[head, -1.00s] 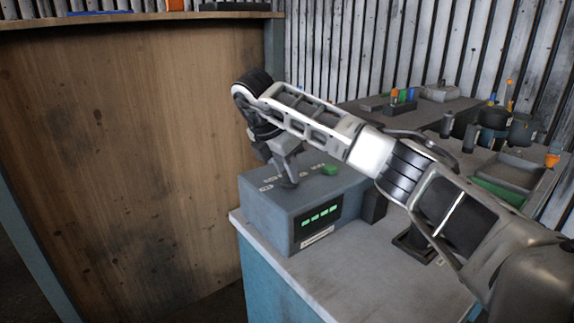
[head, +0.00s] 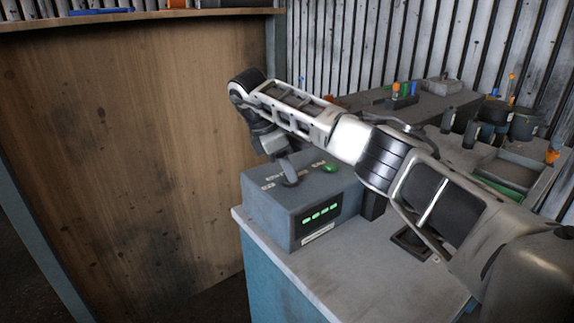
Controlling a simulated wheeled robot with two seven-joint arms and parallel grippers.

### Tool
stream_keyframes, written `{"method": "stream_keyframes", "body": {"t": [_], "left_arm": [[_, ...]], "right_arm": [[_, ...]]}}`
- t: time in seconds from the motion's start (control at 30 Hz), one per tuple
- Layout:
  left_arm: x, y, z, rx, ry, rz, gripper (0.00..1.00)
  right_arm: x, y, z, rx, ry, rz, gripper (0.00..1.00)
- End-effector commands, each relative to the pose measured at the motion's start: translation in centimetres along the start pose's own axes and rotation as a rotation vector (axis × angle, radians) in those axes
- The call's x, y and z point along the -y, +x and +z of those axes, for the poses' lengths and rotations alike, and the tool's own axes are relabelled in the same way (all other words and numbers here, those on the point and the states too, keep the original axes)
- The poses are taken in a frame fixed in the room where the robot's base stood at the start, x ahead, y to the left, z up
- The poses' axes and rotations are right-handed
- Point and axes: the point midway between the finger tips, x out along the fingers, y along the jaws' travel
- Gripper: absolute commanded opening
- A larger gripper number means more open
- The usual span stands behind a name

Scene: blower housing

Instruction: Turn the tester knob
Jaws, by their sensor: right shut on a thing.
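The tester (head: 275,210) is a grey-blue box near the front left corner of the bench. Its front has a dark display with several green lit segments (head: 321,214). A green button (head: 330,168) and small white labels are on its top. The grey tester knob (head: 290,176) stands on the top near the left. My right gripper (head: 287,166) comes down from above and is shut on the knob; the wrist hides part of the fingers. My left gripper is not in view.
The bench top (head: 330,270) is clear in front of the tester. My right arm spans above it. Behind it are dark canisters (head: 494,115), a green-lined tray (head: 500,188) and coloured-handled tools (head: 404,90). A wooden panel (head: 130,150) stands at left.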

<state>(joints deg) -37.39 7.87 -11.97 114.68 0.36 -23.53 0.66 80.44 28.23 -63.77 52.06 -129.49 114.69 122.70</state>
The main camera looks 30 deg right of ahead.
Motion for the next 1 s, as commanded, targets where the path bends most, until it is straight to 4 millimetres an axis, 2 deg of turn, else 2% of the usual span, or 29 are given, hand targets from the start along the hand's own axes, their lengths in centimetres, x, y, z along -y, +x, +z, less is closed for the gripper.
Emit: {"method": "stream_keyframes", "body": {"t": [0.23,0.27,0.33,0.6,0.73,0.87,1.0], "left_arm": [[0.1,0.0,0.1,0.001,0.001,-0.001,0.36],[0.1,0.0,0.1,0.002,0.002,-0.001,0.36],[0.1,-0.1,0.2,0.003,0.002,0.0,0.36],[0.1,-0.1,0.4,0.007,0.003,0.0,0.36],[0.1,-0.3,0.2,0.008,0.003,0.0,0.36],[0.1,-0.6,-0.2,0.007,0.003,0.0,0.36],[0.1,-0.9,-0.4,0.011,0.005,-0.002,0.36]], "right_arm": [[0.0,-0.1,0.1,0.0,0.003,0.001,0.05],[0.0,-0.1,0.1,0.0,0.003,0.001,0.31],[0.0,0.0,0.1,0.0,0.002,0.001,0.49],[0.0,-0.1,0.0,0.0,0.0,0.001,0.49],[0.0,-0.9,0.0,-0.001,-0.001,0.003,0.49],[-0.1,-3.1,0.2,0.0,0.001,0.004,0.49],[-0.1,-6.7,0.2,0.0,0.002,0.006,0.49]]}}
